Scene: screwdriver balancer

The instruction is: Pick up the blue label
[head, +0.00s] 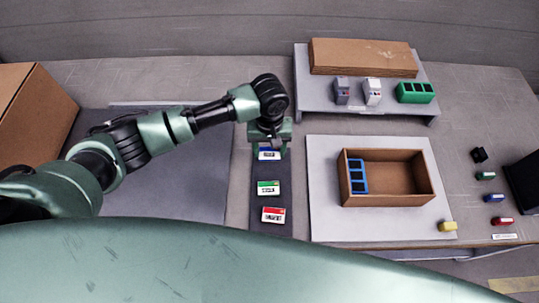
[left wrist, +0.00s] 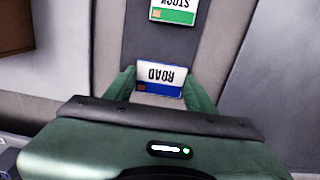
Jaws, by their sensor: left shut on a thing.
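The blue label (head: 269,154) is a small white card with a blue band, at the far end of a dark strip in the head view. In the left wrist view the blue label (left wrist: 159,79) reads "ROAD" upside down. My left gripper (head: 269,150) reaches down over it, and its green fingers (left wrist: 160,90) stand on both sides of the card, shut on it. I cannot tell whether the card is off the strip. My right gripper is not in view.
A green label (head: 268,188) and a red label (head: 273,215) lie nearer on the dark strip (head: 270,231). To the right, an open cardboard box (head: 420,200) holding a blue tray (head: 357,176) sits on a white mat (head: 325,225). A grey shelf (head: 385,107) stands behind.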

